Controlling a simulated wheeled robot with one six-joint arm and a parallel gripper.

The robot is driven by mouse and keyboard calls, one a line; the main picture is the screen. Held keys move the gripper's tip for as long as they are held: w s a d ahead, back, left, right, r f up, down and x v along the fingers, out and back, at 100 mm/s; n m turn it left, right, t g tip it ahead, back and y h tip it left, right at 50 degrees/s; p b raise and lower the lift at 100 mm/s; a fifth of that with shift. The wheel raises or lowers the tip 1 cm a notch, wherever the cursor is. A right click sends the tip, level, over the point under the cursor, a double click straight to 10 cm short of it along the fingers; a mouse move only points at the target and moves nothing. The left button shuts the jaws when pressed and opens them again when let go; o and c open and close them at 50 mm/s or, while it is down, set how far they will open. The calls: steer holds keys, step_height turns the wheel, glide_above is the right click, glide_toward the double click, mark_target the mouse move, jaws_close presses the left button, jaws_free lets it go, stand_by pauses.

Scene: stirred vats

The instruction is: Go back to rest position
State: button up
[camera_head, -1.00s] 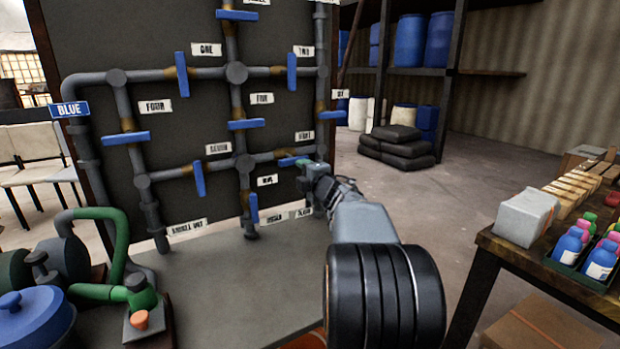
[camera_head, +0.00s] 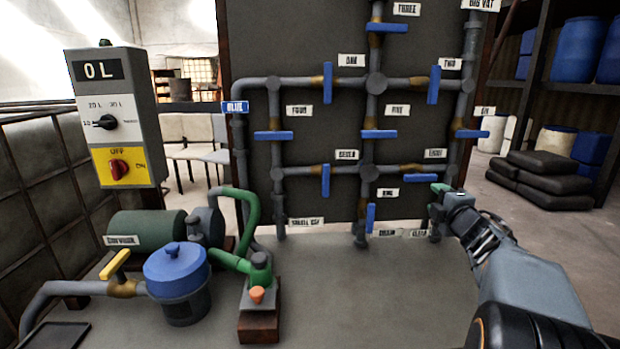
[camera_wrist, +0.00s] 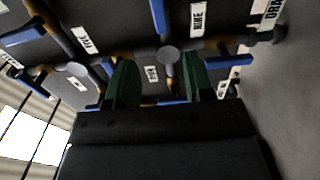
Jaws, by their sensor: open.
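My gripper (camera_head: 439,188) is in front of the lower right of the dark pipe board (camera_head: 345,110), by the label EIGHT. Its green fingers stand apart with nothing gripped in the wrist view (camera_wrist: 160,84). Pipes and blue valve handles show behind the fingers there. My arm reaches in from the lower right of the head view, still extended toward the board. The handle of valve seven (camera_head: 325,180) is upright, and so is that of valve nine (camera_head: 370,218).
A control box (camera_head: 118,115) reading 0 L stands at the left. A blue-lidded pot (camera_head: 177,270), a yellow handle (camera_head: 116,264) and a green pump pipe (camera_head: 248,215) stand on the grey bench (camera_head: 340,290). Dark sacks (camera_head: 550,182) and shelved barrels lie to the right.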

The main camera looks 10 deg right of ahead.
steer(key=s+a+r+m+g+h+p, duration=0.35)
steer(key=a+r+m+g+p, duration=0.2)
steer(key=a+m+p, duration=0.65)
steer(key=s+a+f+m+g+y+p, duration=0.2)
steer(key=s+a+m+g+y+p, duration=0.2)
steer(key=s+a+p, duration=0.7)
steer(key=s+a+g+y, duration=0.2)
steer(key=s+a+g, duration=0.2)
steer(key=s, duration=0.1)
steer(key=shift+s+a+g, duration=0.2)
steer(key=shift+s+g, duration=0.1)
steer(key=shift+g, duration=0.05)
